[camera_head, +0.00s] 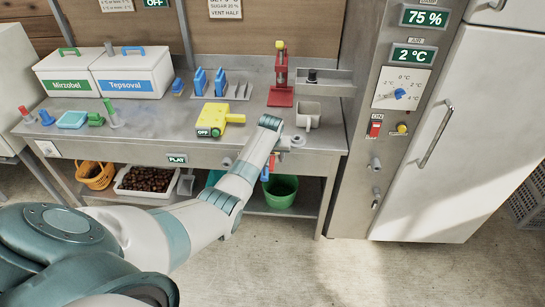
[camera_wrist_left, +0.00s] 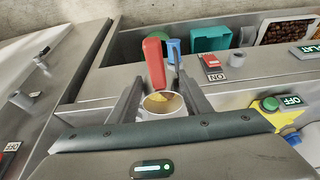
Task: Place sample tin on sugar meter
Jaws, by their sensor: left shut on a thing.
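My left gripper (camera_wrist_left: 160,88) is shut on a small round pale tin, the sample tin (camera_wrist_left: 165,103), with yellow-brown contents seen through its open top. In the head view the left gripper (camera_head: 284,144) is at the bench's front edge, its fingers mostly hidden by my wrist. The yellow device with an OFF label, which looks like the sugar meter (camera_head: 218,120), stands on the bench to the left of the gripper. Its yellow body (camera_wrist_left: 284,117) and green button show at the right of the wrist view. My right gripper is not in view.
A beige cup-like container (camera_head: 308,116) and a red press-like stand (camera_head: 281,88) are behind and right of the gripper. Red (camera_wrist_left: 154,62) and blue (camera_wrist_left: 174,50) handles lie beyond the fingers. Two lidded bins, Mirzabel (camera_head: 66,84) and Tepsoval (camera_head: 133,84), stand at the back left.

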